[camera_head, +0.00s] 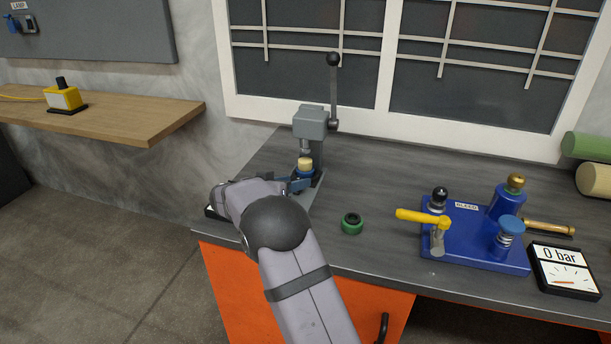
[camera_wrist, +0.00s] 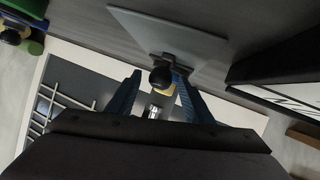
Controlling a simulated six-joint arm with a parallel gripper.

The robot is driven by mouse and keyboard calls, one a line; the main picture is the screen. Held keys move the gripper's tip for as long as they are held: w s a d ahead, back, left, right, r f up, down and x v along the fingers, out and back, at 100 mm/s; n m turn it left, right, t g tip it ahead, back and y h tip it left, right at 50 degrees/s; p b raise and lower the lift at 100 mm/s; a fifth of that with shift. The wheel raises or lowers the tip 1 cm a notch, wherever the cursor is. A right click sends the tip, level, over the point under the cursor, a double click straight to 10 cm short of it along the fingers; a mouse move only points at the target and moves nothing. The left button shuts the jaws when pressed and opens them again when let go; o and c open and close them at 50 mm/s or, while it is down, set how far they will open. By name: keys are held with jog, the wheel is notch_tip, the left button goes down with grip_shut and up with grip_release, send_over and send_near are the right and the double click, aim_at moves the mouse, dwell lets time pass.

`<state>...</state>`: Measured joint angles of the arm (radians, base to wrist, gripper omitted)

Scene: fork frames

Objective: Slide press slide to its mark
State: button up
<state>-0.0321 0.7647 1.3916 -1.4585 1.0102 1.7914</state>
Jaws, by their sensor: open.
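The grey press (camera_head: 310,122) stands at the back left of the bench. Under its ram is a tan-topped piece on a blue base (camera_head: 305,165); I take this to be on the press slide. In the wrist view, a black ball knob (camera_wrist: 161,77) shows with a tan part (camera_wrist: 166,90) just behind it. My gripper (camera_head: 300,183) is low in front of the press. Its blue fingers are apart, one on each side of the knob in the wrist view (camera_wrist: 158,74). I cannot tell whether they touch it. The mark is not discernible, and my arm hides the press's front.
The press lever (camera_head: 333,90) stands upright. A green ring (camera_head: 352,222) lies right of my arm. Further right are a blue unit with a yellow handle (camera_head: 468,238) and a gauge reading 0 bar (camera_head: 563,268). The grey bench (camera_head: 390,190) has clear room between.

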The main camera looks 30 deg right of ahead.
jog(key=c, duration=1)
jog(key=shift+c, duration=0.2)
jog(key=shift+s+a+f, duration=0.1)
jog(key=shift+a, duration=0.05)
jog(key=shift+s+a+b, duration=2)
jog(key=shift+a+b, duration=0.05)
jog(key=shift+b, duration=0.6)
jog(key=shift+s+a+b, duration=2.35)
jog(key=shift+s+b, duration=0.05)
jog(key=shift+b, duration=0.1)
jog(key=o, duration=1.1)
jog(key=shift+a, duration=0.1)
